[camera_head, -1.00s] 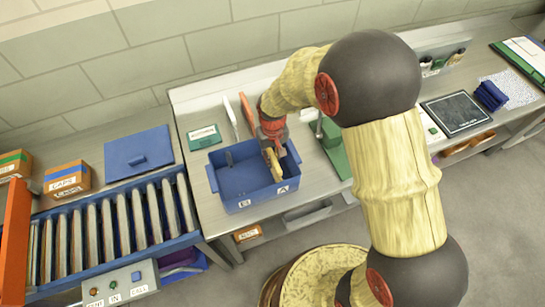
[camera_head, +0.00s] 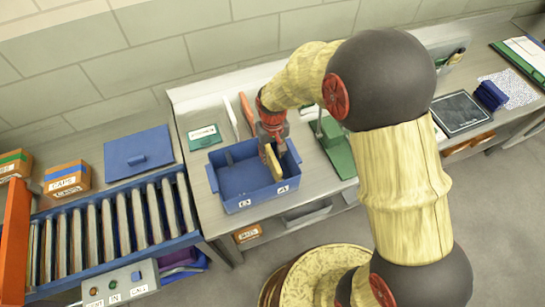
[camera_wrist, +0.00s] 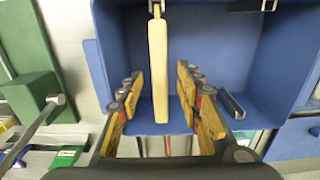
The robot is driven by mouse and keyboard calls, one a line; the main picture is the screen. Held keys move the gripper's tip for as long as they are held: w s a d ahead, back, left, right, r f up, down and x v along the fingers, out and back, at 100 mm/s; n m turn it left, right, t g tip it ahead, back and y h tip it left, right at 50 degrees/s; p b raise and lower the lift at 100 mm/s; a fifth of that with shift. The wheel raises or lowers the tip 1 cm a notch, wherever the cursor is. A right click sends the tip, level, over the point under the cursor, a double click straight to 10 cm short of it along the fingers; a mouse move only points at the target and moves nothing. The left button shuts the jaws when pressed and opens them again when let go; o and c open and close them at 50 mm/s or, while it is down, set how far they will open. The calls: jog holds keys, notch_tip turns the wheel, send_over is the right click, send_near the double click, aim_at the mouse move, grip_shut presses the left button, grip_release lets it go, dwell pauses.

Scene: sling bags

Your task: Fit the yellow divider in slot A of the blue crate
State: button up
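The blue crate (camera_head: 232,193) stands on the bench, with two labels on its front wall; the right label (camera_head: 283,189) seems to read A. The yellow divider (camera_head: 272,163) is inside the crate's right part. In the wrist view the divider (camera_wrist: 158,75) runs from near the back wall to a small metal fitting (camera_wrist: 157,7) on the front wall, in line with it. I cannot tell how deep it sits. My gripper (camera_wrist: 160,80) is open, its fingers on either side of the divider with gaps to both. In the head view my gripper (camera_head: 273,145) is over the crate.
A second front-wall fitting (camera_wrist: 255,5) is free, with a dark bracket (camera_wrist: 232,104) opposite. A green stand (camera_head: 338,150) is close to the crate's right. A roller conveyor (camera_head: 110,225) lies left.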

notch_tip(320, 180, up, 10)
jog(key=shift+f, duration=0.2)
dwell(0.5)
jog(key=s, duration=0.2)
jog(key=s+d, duration=0.1)
jog(key=shift+s+f+g, duration=0.25)
jog(key=shift+f+g, duration=0.05)
jog(key=shift+f, duration=0.1)
jog(key=s+d+r+m+t+b, duration=0.1)
jog(key=s+d+r+t+b, duration=0.2)
jog(key=s+d+r+b, duration=0.2)
jog(key=s+d+r+m+t+b, duration=0.2)
jog(key=s+d+r+b, duration=0.3)
jog(key=s+d, duration=0.3)
jog(key=s+t, duration=0.1)
jog(key=s, duration=0.2)
jog(key=shift+s+d+b, duration=0.15)
jog(key=shift+s+b, duration=0.1)
jog(key=shift+b, duration=0.05)
